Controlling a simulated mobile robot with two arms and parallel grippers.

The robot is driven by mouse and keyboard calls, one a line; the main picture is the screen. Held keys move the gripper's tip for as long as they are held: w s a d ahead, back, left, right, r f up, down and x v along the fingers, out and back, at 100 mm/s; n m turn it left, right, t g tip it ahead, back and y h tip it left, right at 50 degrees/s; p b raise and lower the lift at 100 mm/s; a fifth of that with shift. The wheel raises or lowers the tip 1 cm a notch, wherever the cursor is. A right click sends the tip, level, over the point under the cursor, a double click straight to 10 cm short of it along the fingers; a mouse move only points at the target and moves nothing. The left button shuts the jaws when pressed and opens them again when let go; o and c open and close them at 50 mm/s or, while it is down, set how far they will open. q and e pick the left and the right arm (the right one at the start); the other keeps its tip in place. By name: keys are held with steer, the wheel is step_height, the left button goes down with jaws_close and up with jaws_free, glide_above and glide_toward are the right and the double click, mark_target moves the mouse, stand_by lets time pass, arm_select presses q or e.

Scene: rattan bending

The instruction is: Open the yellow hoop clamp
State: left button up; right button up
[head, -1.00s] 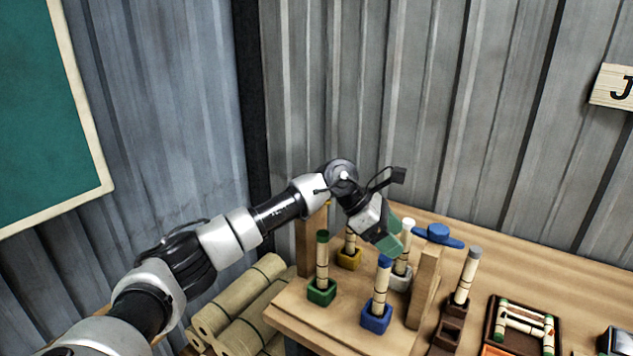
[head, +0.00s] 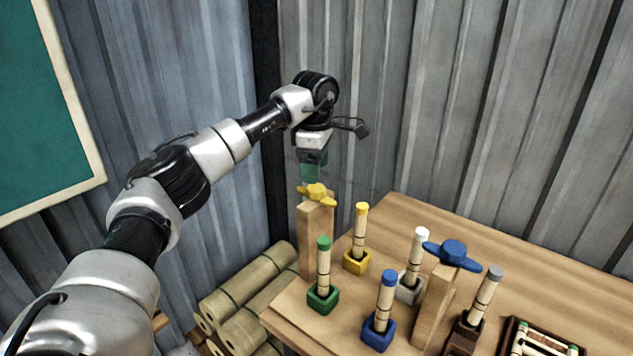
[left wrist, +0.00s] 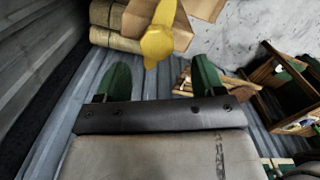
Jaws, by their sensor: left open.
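The yellow hoop clamp (head: 317,194) sits on top of a wooden post at the table's left back corner. It has a round knob with flat arms. In the left wrist view the clamp (left wrist: 158,42) shows ahead of the fingers, near the middle between them. My left gripper (head: 312,172) is above the clamp, pointing down, with its green fingers close over it. In the left wrist view its two green fingers (left wrist: 160,80) are apart with nothing between them. The right gripper does not show.
A blue clamp (head: 453,254) tops another post. Between the posts stand rods in green (head: 322,297), yellow (head: 356,262), blue (head: 377,331) and white (head: 409,287) blocks. Rattan bundles (head: 245,295) lie left of the table. The table's back right is bare.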

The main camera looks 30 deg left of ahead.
mark_target(316, 188)
arm_select(q)
steer(key=f, duration=0.3)
steer(key=f+p, duration=0.1)
steer(key=shift+w+f, duration=0.2)
steer(key=shift+w, duration=0.05)
steer(key=shift+s+f, duration=0.1)
steer(key=shift+f, duration=0.4)
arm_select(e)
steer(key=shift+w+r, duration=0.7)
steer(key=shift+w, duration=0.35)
arm_select(q)
steer(key=shift+c, duration=1)
steer(key=c, duration=0.7)
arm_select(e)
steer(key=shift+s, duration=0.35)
